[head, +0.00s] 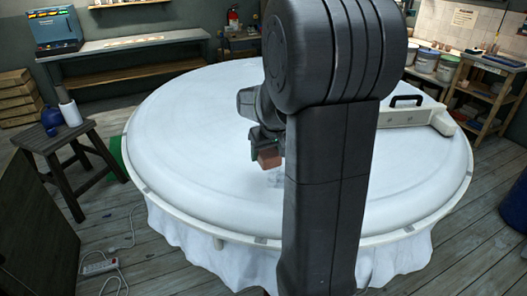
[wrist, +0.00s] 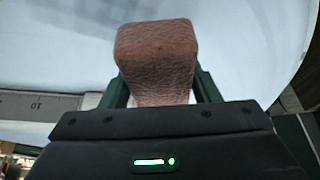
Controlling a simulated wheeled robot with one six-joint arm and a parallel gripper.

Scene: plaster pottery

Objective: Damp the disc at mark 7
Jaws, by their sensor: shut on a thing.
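The large round white disc (head: 190,130) fills the middle of the head view. It sits within a pale rim with small grey marks, over a hanging white cloth. My gripper (head: 262,146) is over the disc, left of my arm column. Its green fingers are shut on a brown, rough-textured block like a sponge (head: 270,159). In the wrist view the block (wrist: 157,50) stands out between the fingers (wrist: 158,88). A rim strip (wrist: 60,104) there shows an upside-down 10. I cannot make out mark 7, nor whether the block touches the disc. My arm hides part of the disc.
A white beam with a black handle (head: 405,116) lies across the disc's right side. A dark stool (head: 60,141) with a blue jar (head: 51,118) stands at left. A power strip (head: 99,267) lies on the floor. Shelves with buckets (head: 427,60) stand back right.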

